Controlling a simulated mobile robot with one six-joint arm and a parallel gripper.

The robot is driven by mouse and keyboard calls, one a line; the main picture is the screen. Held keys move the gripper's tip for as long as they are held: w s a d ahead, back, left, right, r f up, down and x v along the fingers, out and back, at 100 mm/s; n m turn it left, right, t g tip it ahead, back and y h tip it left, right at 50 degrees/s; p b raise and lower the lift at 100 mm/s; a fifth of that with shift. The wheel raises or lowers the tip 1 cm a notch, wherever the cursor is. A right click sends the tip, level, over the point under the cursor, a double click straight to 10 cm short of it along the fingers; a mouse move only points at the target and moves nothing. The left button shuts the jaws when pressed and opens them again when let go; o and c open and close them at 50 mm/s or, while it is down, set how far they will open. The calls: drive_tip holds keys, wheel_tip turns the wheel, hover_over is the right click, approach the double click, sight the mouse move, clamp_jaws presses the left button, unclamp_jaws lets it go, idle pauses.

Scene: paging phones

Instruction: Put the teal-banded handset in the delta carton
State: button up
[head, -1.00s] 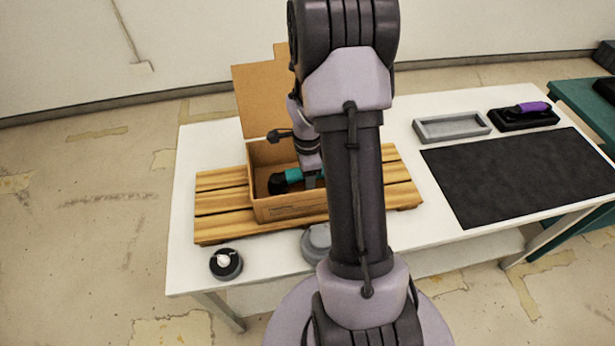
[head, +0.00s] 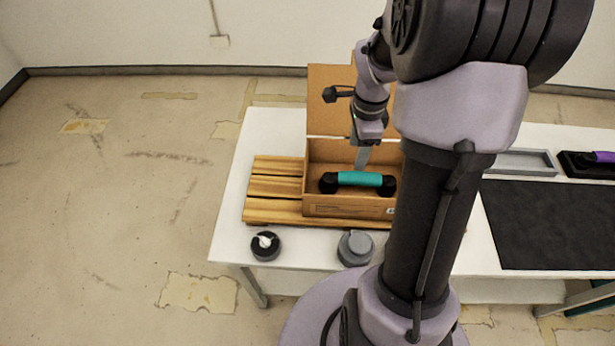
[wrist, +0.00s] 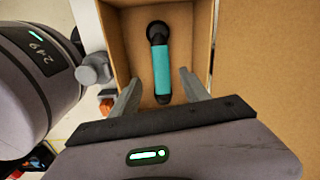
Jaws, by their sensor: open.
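The teal-banded handset (head: 358,180), black at both ends, lies inside an open cardboard carton (head: 345,208). In the wrist view, the handset (wrist: 162,66) lies between the carton walls. My gripper (head: 362,158) is over the carton, just above and behind the handset in the head view. In the wrist view, its two fingers (wrist: 158,88) are spread apart on either side of the teal band, with visible gaps. The writing on the carton is too small to read, so I cannot confirm it is delta. My arm hides the carton's right side.
The carton stands on a slatted wooden pallet (head: 275,190) on a white table. A dark round item (head: 266,246) and a grey round item (head: 356,248) stand at the front. A grey tray (head: 522,162), a purple handset (head: 605,157) and a black mat (head: 550,225) lie right.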

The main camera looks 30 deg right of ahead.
drive_tip(key=s+a+r+n+t, duration=0.2)
drive_tip(key=a+r+n, duration=0.5)
drive_tip(key=a+r, duration=0.45)
drive_tip(key=s+a+r+n+t+y+b, duration=0.1)
drive_tip(key=s+a+n+t+y+b, duration=0.1)
drive_tip(key=s+a+n, duration=0.9)
drive_tip(key=a+t+b, duration=0.1)
drive_tip(key=a, duration=0.1)
drive_tip(key=shift+a+b, duration=0.3)
drive_tip(key=shift+b, duration=0.05)
